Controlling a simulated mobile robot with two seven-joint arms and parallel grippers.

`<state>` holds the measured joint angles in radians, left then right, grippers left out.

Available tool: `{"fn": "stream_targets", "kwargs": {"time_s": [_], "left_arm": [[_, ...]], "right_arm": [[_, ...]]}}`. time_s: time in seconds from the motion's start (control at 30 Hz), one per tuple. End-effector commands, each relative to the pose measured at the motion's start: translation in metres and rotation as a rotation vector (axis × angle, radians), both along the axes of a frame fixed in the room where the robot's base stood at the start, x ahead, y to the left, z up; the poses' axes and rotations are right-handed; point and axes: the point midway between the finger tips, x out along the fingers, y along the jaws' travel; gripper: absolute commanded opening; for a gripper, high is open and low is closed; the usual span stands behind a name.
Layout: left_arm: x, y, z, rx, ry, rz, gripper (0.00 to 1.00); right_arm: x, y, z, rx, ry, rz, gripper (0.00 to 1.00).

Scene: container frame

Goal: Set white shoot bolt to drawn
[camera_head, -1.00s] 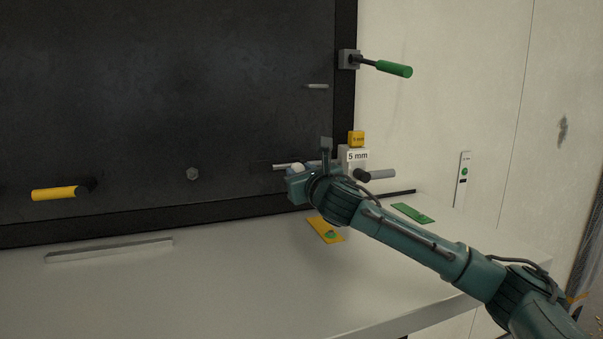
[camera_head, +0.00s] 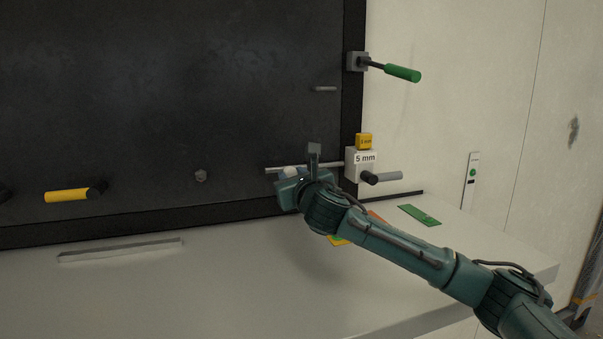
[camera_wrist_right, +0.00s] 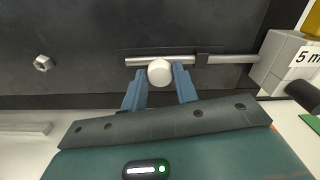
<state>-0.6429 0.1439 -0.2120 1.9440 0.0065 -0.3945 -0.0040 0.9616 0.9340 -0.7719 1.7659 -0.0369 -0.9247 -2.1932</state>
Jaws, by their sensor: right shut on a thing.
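The white shoot bolt shows as a silver rod (camera_head: 330,165) with a white knob (camera_wrist_right: 160,72), low on the dark door panel. The rod lies level and its right end meets the pale block labelled 5 mm (camera_head: 357,170). A dark guide (camera_wrist_right: 201,60) sits around the rod right of the knob. My right gripper (camera_wrist_right: 159,78) is shut on the white knob, one finger on each side. In the head view my right gripper (camera_head: 300,178) partly covers the knob and rod. My left gripper is not in view.
A green handle (camera_head: 402,73) is above, a yellow handle (camera_head: 67,195) at left. The pale ledge (camera_head: 200,290) below is mostly clear, with a green plate (camera_head: 419,215) at right.

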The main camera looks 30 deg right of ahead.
Motion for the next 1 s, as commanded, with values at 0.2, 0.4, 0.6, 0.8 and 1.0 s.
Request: {"fn": "stream_targets", "kwargs": {"time_s": [0.2, 0.4, 0.6, 0.8, 1.0], "left_arm": [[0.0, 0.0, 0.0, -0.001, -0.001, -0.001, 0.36], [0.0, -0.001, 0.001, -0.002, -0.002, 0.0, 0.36], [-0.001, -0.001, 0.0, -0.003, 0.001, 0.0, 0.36], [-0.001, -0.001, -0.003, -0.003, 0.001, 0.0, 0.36], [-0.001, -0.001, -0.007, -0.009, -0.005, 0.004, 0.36]], "right_arm": [[0.0, 0.005, -0.001, 0.003, -0.002, 0.014, 0.35], [0.0, 0.003, 0.0, 0.002, -0.001, 0.01, 0.51], [0.0, 0.002, 0.0, 0.002, -0.002, 0.007, 0.51], [-0.011, 0.004, -0.001, -0.001, -0.002, 0.008, 0.51], [-0.047, 0.013, -0.003, -0.002, -0.003, 0.01, 0.51]]}}
